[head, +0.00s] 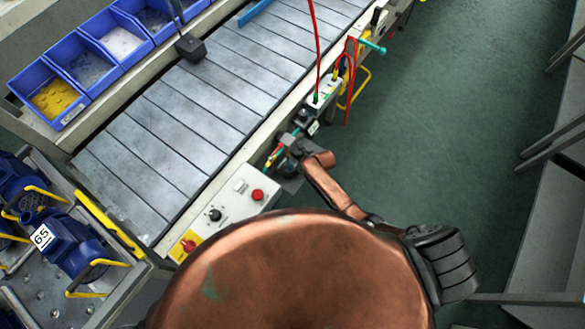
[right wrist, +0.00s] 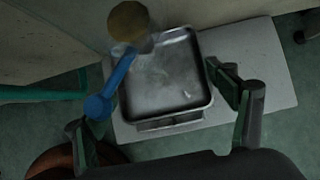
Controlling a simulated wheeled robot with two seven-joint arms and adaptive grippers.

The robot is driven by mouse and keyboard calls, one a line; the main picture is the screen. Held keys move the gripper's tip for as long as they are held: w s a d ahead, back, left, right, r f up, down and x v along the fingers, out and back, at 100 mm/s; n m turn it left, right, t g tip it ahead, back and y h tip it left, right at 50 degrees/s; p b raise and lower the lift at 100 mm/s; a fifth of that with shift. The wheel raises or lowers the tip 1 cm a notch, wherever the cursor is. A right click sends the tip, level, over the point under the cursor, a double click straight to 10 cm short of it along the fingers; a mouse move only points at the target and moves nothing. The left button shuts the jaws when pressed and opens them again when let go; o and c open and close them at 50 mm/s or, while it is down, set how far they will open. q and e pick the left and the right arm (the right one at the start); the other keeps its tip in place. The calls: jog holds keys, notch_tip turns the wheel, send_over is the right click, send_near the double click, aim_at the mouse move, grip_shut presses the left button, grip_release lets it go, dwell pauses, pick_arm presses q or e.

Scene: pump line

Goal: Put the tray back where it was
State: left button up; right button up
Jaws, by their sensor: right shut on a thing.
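The tray (right wrist: 172,104), a shallow grey metal one with a raised rim, shows in the right wrist view between the fingers of my right gripper (right wrist: 163,82). The right finger meets the tray's right rim. The left fingertip is not clear, as a blue bar-like piece (right wrist: 117,83) overlaps that side. My right gripper is shut on the tray. In the head view my right gripper (head: 287,165) is small and dark, beside the conveyor's right edge, and I cannot make out the tray there. My left gripper is not in view.
A round brown piece (right wrist: 128,22) shows above the tray. A pale flat surface (right wrist: 265,70) lies below it. A control box (head: 228,208) sits on the conveyor (head: 150,130) edge. Blue bins (head: 85,62) line its far side. A blue pump (head: 70,245) stands lower left. Green floor (head: 450,120) is open at right.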

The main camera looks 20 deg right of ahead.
notch_tip(320, 180, down, 3)
jog(key=shift+b, duration=0.65)
jog(key=shift+w+f, duration=0.15)
jog(key=shift+w, duration=0.05)
jog(key=o, duration=1.3)
